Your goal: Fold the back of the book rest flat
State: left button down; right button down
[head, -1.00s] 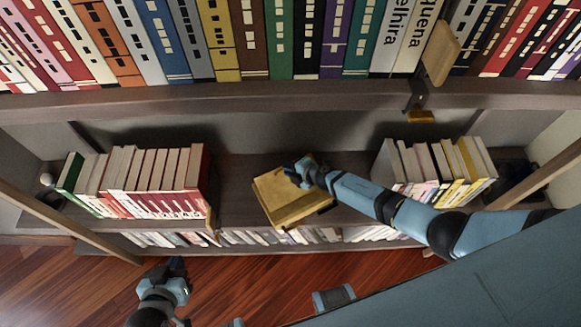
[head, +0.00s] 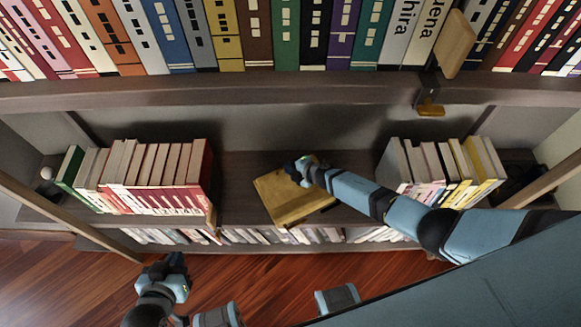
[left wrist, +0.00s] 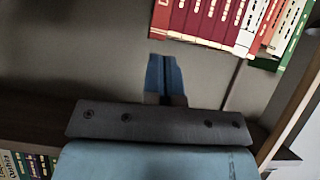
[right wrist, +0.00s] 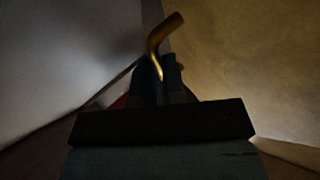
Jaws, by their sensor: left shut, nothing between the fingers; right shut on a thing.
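The book rest (head: 292,205) is a tan wooden panel with a lower ledge, at the middle of the shelf in the head view. I cannot tell its back's exact tilt. My right gripper (head: 301,171) is at its top edge, shut on a curved brass-coloured piece. In the right wrist view the piece (right wrist: 160,45) stands at the right fingertips (right wrist: 158,80), with a tan panel (right wrist: 245,65) to the right. My left gripper (head: 175,263) is shut and empty, low in front of the shelves. Its fingers (left wrist: 164,75) also show closed in the left wrist view.
A row of red-spined books (head: 150,180) stands left of the rest, and a mixed row (head: 440,170) stands right, behind my right arm. The upper shelf edge (head: 220,90) runs above, with a wooden bracketed piece (head: 453,43) at its right. Bare shelf lies beside the rest.

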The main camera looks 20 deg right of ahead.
jog(key=c, duration=1.2)
grip_release()
pick_arm(q)
jog(key=shift+s+f, duration=0.1)
jog(key=shift+f, duration=0.15)
